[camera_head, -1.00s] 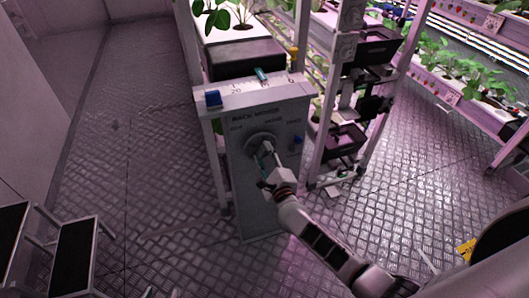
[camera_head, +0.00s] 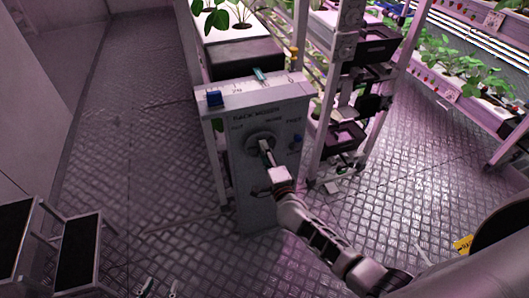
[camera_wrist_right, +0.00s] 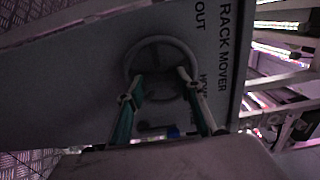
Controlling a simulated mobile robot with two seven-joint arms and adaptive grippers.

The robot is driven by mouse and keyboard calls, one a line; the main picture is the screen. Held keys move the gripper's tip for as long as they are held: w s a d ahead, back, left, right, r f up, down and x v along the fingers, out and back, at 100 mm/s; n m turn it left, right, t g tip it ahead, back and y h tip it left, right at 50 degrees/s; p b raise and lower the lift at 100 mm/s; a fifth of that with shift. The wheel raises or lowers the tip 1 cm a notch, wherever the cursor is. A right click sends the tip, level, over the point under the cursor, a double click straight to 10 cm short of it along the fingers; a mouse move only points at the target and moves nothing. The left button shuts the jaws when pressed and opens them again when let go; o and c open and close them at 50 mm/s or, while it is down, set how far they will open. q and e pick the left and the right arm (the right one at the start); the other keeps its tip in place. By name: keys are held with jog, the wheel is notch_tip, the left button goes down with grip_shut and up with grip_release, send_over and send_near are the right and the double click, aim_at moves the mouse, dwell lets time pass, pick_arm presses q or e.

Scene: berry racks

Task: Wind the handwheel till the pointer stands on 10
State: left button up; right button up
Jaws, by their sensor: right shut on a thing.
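The grey rack mover panel (camera_head: 268,175) stands in the middle of the head view, with the round handwheel (camera_head: 250,143) on its front. My right gripper (camera_head: 266,152) is shut on the handwheel. In the right wrist view its two teal-lined fingers reach the handwheel's rim (camera_wrist_right: 160,42). The teal pointer (camera_head: 259,74) is at the top scale (camera_head: 252,90), between the 20 and 0 marks and near the middle; its exact reading is too small to tell. My left gripper (camera_head: 158,289) shows only its fingertips at the bottom edge, apart and empty.
A plant trough (camera_head: 245,60) is behind. Black steps (camera_head: 75,255) stand at lower left. Racks with plants fill the right. The floor left of the panel is clear.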

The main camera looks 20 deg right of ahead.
dwell(0.3)
jog(key=o, duration=1.1)
jog(key=s, duration=1.2)
jog(key=shift+d, duration=0.2)
jog(key=s+f+n+g, duration=0.2)
jog(key=s+f+n, duration=0.1)
jog(key=s+n, duration=0.3)
jog(key=s+f+n+g+y, duration=0.1)
jog(key=s+f+n+g, duration=0.1)
jog(key=s+n, duration=0.5)
jog(key=s+f+n+g+y, duration=0.1)
jog(key=s+f+n+g, duration=0.2)
jog(key=s+n, duration=0.4)
jog(key=shift+s+d+f+n, duration=0.1)
jog(key=shift+f+n, duration=0.35)
jog(key=shift+n, duration=0.55)
